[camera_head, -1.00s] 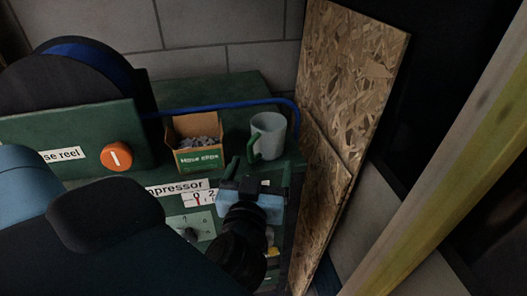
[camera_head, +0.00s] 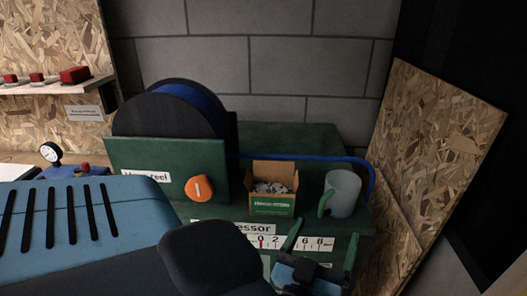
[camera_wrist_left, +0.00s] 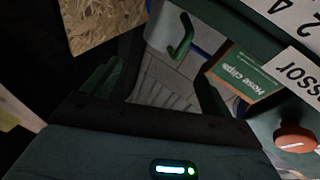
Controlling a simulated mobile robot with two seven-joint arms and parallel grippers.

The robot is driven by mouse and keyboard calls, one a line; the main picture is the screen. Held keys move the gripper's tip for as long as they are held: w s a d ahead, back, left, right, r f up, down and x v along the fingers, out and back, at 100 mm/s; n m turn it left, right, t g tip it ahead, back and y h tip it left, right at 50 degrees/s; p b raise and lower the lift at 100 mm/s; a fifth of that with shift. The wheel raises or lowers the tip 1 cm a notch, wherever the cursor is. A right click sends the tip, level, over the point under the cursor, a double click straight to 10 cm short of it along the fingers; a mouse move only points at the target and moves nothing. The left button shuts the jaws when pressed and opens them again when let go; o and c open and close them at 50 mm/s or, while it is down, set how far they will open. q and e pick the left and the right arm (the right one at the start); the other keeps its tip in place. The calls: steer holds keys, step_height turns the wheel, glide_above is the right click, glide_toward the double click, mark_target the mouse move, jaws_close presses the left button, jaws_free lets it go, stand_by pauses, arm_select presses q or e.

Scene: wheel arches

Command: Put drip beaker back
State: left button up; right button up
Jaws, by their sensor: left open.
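The drip beaker (camera_head: 345,190) is a pale, cloudy cup with a green handle on its left side. It stands upright at the right end of the green compressor top (camera_head: 290,140). My left gripper (camera_head: 322,245) is open and empty, in front of and below the beaker, near the compressor's front panel. In the left wrist view the beaker (camera_wrist_left: 160,28) and its handle show at the top, beyond the open left gripper (camera_wrist_left: 155,88), with a gap between them. My right gripper is in neither current view.
An open hose clips box (camera_head: 272,200) stands left of the beaker. A blue hose (camera_head: 330,158) runs behind both from the hose reel (camera_head: 180,112). An orange knob (camera_head: 199,188) sits at left. A chipboard sheet (camera_head: 430,150) leans close on the right.

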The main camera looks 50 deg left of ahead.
arm_select(q)
steer(key=s+d+f+m+g+h, duration=0.1)
steer(key=s+d+f+m+h, duration=0.1)
steer(key=d+f+m+h, duration=0.3)
steer(key=s+d+f+m+h, duration=0.1)
steer(key=f+h, duration=0.3)
steer(key=f, duration=0.4)
steer(key=s+d+f+m+g+h, duration=0.1)
steer(key=s+d+f+m+h, duration=0.1)
steer(key=d+f+m+h, duration=0.3)
steer(key=s+a+f+n+g+y, duration=0.1)
steer(key=s+a+f+g, duration=0.2)
steer(key=s+f, duration=0.3)
steer(key=s+a+f+n+g+y, duration=0.1)
steer(key=s+a+f+g, duration=0.2)
steer(key=f, duration=1)
steer(key=s+g, duration=0.2)
steer(key=s, duration=0.2)
steer(key=shift+a+f+n+y, duration=0.15)
steer(key=shift+f+n+y, duration=0.15)
steer(key=shift+f+y, duration=0.1)
steer(key=shift+r, duration=0.1)
steer(key=shift+w+r, duration=0.25)
steer(key=shift+r, duration=0.05)
